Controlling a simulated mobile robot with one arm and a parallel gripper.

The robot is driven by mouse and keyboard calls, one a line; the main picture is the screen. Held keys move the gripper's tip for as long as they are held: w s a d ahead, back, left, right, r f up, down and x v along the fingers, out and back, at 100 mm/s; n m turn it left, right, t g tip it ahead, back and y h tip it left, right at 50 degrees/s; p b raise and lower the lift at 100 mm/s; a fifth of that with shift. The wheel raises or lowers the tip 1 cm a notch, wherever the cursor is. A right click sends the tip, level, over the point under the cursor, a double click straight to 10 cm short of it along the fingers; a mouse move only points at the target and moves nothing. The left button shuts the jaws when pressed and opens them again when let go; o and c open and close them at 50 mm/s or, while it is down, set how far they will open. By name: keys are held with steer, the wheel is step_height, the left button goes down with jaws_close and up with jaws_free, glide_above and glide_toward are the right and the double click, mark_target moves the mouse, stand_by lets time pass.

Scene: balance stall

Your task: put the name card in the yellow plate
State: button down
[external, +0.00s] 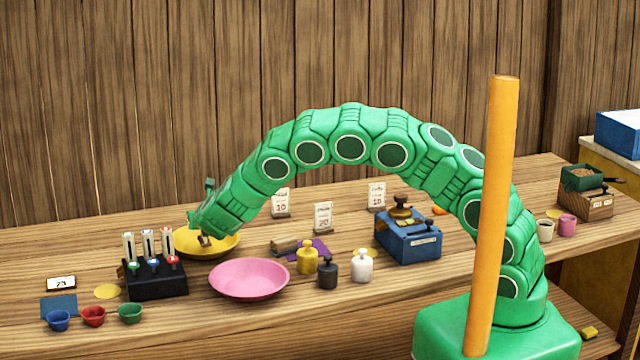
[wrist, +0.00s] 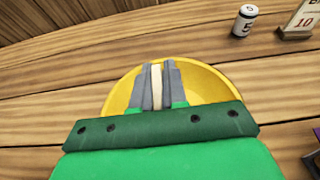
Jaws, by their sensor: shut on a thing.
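The yellow plate (external: 184,245) is a shallow round dish behind the black stand and the pink plate. It also shows in the wrist view (wrist: 212,88), under and around my fingers. My gripper (external: 205,238) points down over the plate. In the wrist view my gripper (wrist: 156,84) is shut on a thin, cream-coloured thing seen edge-on, which I take to be the name card (wrist: 156,88). Its face is hidden by this angle. I cannot tell whether its lower edge touches the plate.
A pink plate (external: 249,279) stands in front. A black stand with coloured buttons (external: 155,280) is close at the left. Small bottles (external: 307,258), a blue box (external: 408,240) and standing price cards (external: 323,217) are to the right. A white-and-black weight (wrist: 243,21) stands beyond the plate.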

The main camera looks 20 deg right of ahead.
steer(key=shift+f, duration=0.3)
steer(key=c, duration=1.1)
jaws_free()
steer(key=shift+r, duration=3.5)
